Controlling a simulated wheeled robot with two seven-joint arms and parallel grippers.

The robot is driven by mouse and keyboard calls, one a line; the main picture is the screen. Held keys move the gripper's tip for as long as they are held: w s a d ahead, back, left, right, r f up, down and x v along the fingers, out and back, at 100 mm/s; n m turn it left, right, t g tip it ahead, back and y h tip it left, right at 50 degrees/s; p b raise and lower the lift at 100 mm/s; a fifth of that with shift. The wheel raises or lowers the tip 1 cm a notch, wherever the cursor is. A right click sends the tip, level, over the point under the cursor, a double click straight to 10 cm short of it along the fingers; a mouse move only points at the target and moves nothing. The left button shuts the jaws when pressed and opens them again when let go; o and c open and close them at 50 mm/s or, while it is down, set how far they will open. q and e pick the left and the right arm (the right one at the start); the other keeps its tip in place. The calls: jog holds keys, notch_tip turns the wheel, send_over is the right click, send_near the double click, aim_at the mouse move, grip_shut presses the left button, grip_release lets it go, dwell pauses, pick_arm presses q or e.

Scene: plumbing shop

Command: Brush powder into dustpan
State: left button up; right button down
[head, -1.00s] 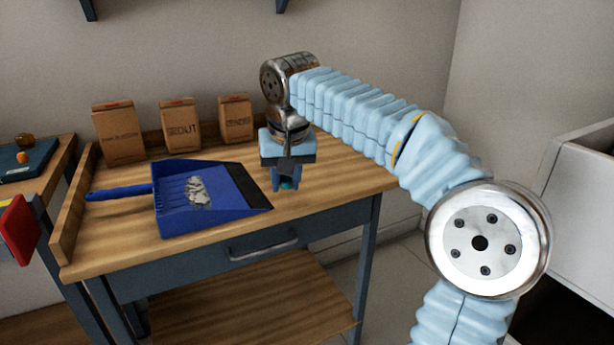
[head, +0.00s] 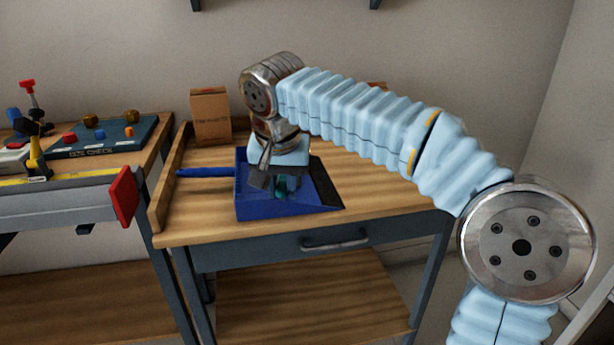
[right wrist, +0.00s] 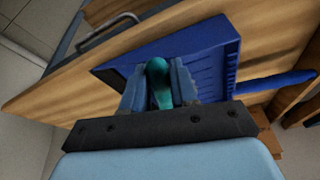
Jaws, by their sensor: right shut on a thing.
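The blue dustpan (head: 300,206) lies on the wooden workbench, with its handle (head: 204,172) pointing left and its open lip to the right. My right gripper (head: 283,190) is over the pan and hides much of its inside. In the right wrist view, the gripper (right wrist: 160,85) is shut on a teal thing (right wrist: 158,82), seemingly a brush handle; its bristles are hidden. The dustpan also shows in the right wrist view (right wrist: 205,60), beneath the gripper. The powder is hidden from both views now. My left gripper is not in view.
The workbench (head: 385,200) has free room right of the pan. A raised edge board (head: 168,190) runs along its left side. A cardboard packet (head: 211,117) stands at the back. On the left, another bench holds a dark tray (head: 105,138) and a red-ended tool (head: 123,195).

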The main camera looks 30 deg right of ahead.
jog(key=r+p, duration=0.1)
jog(key=r, duration=0.1)
jog(key=r+p, duration=0.1)
jog(key=p, duration=0.1)
jog(key=r+p, duration=0.1)
jog(key=r, duration=0.1)
jog(key=shift+w+a+r+p, duration=0.1)
jog(key=shift+a+r+p, duration=0.2)
jog(key=shift+a+p, duration=0.05)
jog(key=s+d+r, duration=0.1)
jog(key=d+r, duration=0.2)
jog(key=d, duration=0.3)
jog(key=shift+s+r+b, duration=0.15)
jog(key=shift+s+b, duration=0.05)
jog(key=shift+b, duration=0.2)
